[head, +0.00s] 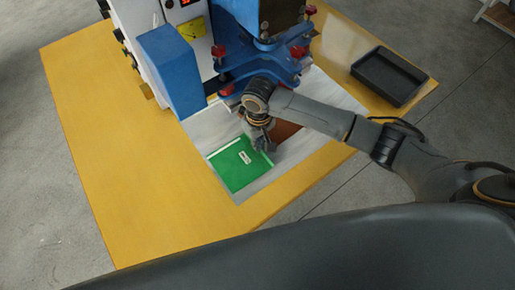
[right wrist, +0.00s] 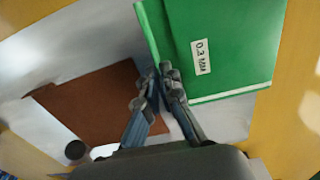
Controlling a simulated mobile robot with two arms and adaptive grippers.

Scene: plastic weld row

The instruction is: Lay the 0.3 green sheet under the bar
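The green sheet (head: 236,168) lies on the pale work surface in front of the machine, with a small white label on it. In the right wrist view the green sheet (right wrist: 235,45) shows the label "0.3 MM" and a raised lip along one edge. My right gripper (head: 265,147) is at that edge. In the right wrist view its fingertips (right wrist: 160,72) are close together, one on each side of the lip's end, and look shut on it. The blue bar assembly (head: 262,68) of the machine stands behind; its underside is hidden. My left gripper is out of view.
A brown sheet (head: 284,131) lies beside the green one, partly behind my right arm; it also shows in the right wrist view (right wrist: 95,105). A black tray (head: 388,77) sits at the table's right. The yellow table (head: 120,160) is clear at the left.

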